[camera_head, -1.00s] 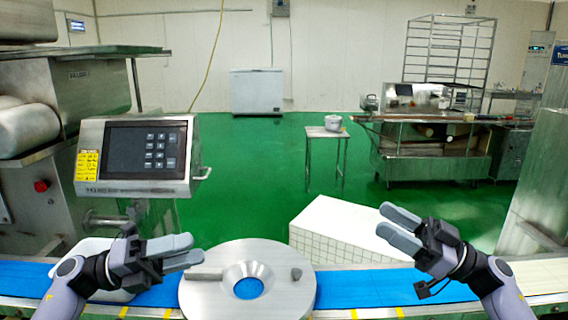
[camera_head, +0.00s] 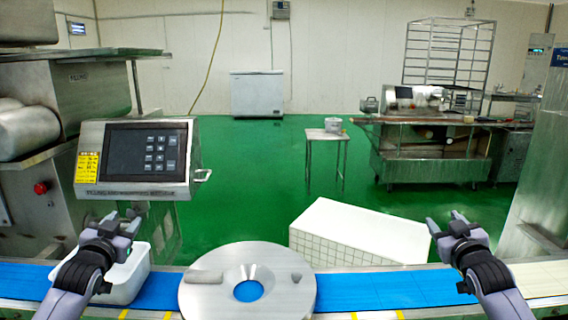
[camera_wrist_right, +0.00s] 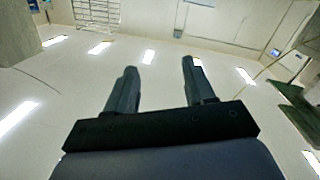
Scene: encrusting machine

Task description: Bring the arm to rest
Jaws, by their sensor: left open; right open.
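My left gripper (camera_head: 122,221) is open and empty in the head view. It is raised in front of the white tub (camera_head: 138,272) at the left end of the blue belt and partly covers it. My right gripper (camera_head: 446,221) is open and empty, raised above the right part of the belt, with its fingers pointing up. In the right wrist view its two fingers (camera_wrist_right: 156,85) stand apart with nothing between them.
A round metal disc (camera_head: 205,298) with a central hole sits on the blue belt (camera_head: 385,290) between my arms. A control panel (camera_head: 135,150) stands at the left. A white box with a grid side (camera_head: 350,225) is behind the belt. Green floor (camera_head: 260,180) lies beyond.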

